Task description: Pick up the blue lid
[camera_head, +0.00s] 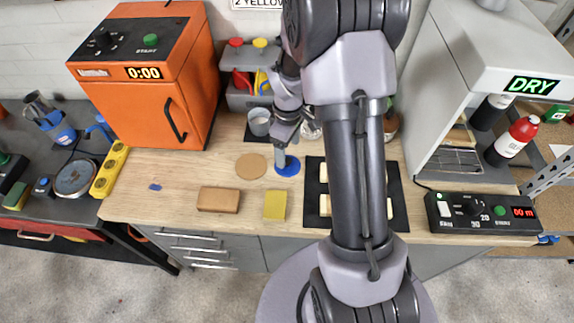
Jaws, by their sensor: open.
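The blue lid (287,166) is a flat blue disc lying on the wooden bench top (150,200). It is right of a round tan disc (251,166) and left of the black mat. My gripper (281,158) points down just above the lid, its fingers over the disc's upper part. It is open, and I cannot tell whether a finger touches the lid. The gripper hides a little of the lid's top edge.
A brown block (218,200) and a yellow block (275,205) lie in front. The black mat (397,206) carries pale pieces, partly behind my arm. A grey cup (260,121) stands behind. An orange oven (148,85) is left; a control box (480,213) is right.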

